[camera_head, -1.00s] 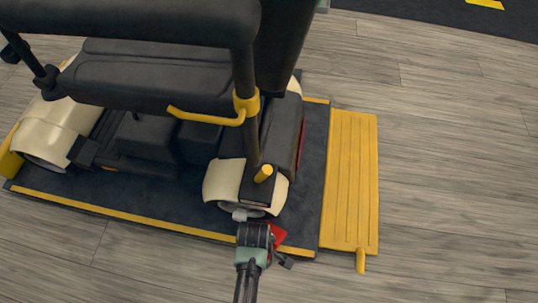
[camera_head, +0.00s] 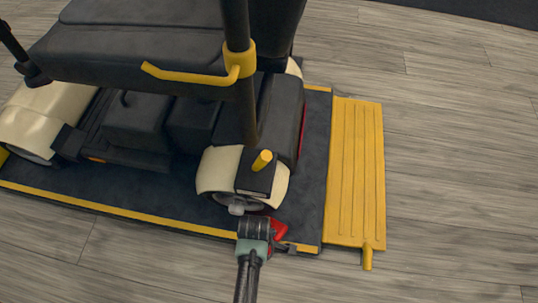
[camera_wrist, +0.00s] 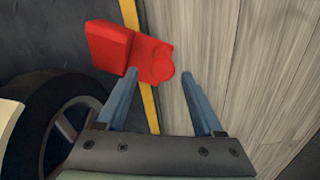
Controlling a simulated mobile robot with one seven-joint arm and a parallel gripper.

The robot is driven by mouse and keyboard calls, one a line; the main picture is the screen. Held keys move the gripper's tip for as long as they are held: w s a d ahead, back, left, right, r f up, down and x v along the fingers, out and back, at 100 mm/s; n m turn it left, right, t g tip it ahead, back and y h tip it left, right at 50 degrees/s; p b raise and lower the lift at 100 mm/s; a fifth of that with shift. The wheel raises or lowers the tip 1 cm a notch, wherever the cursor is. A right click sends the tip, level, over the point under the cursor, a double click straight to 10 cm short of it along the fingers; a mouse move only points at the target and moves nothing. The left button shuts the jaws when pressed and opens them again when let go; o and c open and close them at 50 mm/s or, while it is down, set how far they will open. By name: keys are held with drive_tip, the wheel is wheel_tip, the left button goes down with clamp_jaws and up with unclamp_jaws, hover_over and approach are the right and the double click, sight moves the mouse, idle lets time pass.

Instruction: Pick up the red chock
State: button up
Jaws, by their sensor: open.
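The red chock (camera_wrist: 110,46) lies on the dark mat's yellow edge, beside the scooter's rear wheel (camera_wrist: 60,125). In the wrist view it has a tall block at the left and a lower part with a rounded knob at the right. My gripper (camera_wrist: 165,78) is open, and the chock's lower part shows at and just beyond the fingertips, nearer the left finger. I cannot tell whether a finger touches it. In the head view my gripper (camera_head: 262,226) is right at the chock (camera_head: 278,230), hiding part of it.
The scooter (camera_head: 160,110) stands on the dark mat (camera_head: 150,190), its seat and yellow-handled post above the wheel. A yellow ramp (camera_head: 355,175) with a peg adjoins the mat's right edge. Bare wood floor (camera_head: 450,170) is free to the right and in front.

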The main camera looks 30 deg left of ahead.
drive_tip(key=f+b, duration=0.4)
drive_tip(key=f, duration=0.1)
drive_tip(key=shift+s+d+b, duration=0.1)
drive_tip(key=shift+d+b, duration=0.25)
drive_tip(key=shift+b, duration=0.05)
clamp_jaws()
